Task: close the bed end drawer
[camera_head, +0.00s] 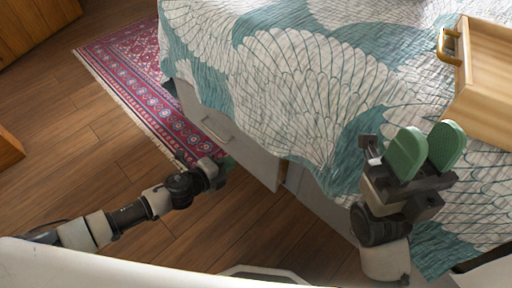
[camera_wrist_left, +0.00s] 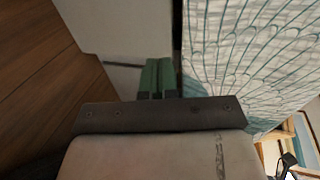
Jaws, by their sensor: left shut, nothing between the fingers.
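The bed end drawer (camera_head: 253,158) is a grey-white front with a bar handle (camera_head: 215,130), low at the bed's end in the head view. Its right edge stands out from the bed frame, with a dark gap beside it. My left gripper (camera_head: 228,162) is shut and empty, close in front of the drawer face below the handle; I cannot tell whether it touches. In the left wrist view its green fingers (camera_wrist_left: 157,76) point at the pale drawer front (camera_wrist_left: 115,28). My right gripper (camera_head: 425,150) is open and empty, above the bedspread at right.
The bed (camera_head: 300,80) has a teal and white bedspread hanging over its end. A light wooden box (camera_head: 488,75) with a brass handle is at the upper right. A red patterned rug (camera_head: 130,80) lies left of the bed. The wooden floor (camera_head: 80,150) is clear at left.

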